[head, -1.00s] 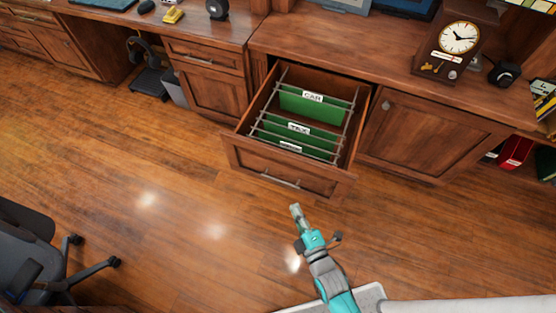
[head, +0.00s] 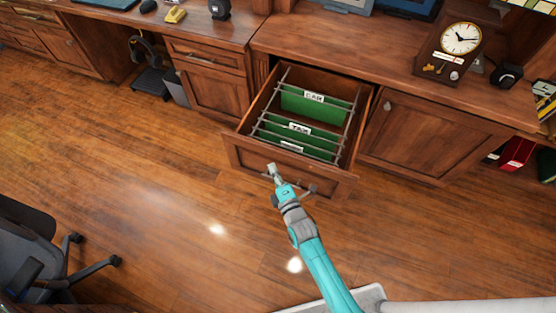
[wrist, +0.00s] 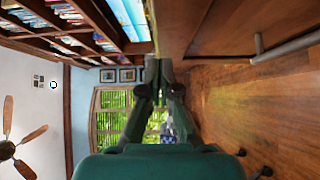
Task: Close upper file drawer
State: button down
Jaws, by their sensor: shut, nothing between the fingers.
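The upper file drawer (head: 320,178) is pulled out from the wood cabinet in the head view. It holds green hanging folders (head: 312,107) with white labels such as CAR and TAX on metal rails. My gripper (head: 271,168) is shut and empty at the drawer's front face, left of its middle. Whether it touches the face I cannot tell. My arm hides much of the drawer handle. In the wrist view my shut fingers (wrist: 158,62) are beside the wooden drawer front (wrist: 178,25), with the metal handle (wrist: 285,48) to the right.
A closed cabinet door (head: 430,140) is right of the drawer. A clock (head: 459,45) stands on the counter. An office chair (head: 35,255) is at the lower left. The wood floor (head: 150,200) before the drawer is clear.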

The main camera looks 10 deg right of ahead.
aim_at(274, 152)
jog(key=shift+w+d, duration=0.6)
jog(key=shift+w, duration=0.2)
jog(key=shift+w+d, duration=0.55)
jog(key=shift+w, duration=0.25)
jog(key=shift+w, duration=0.1)
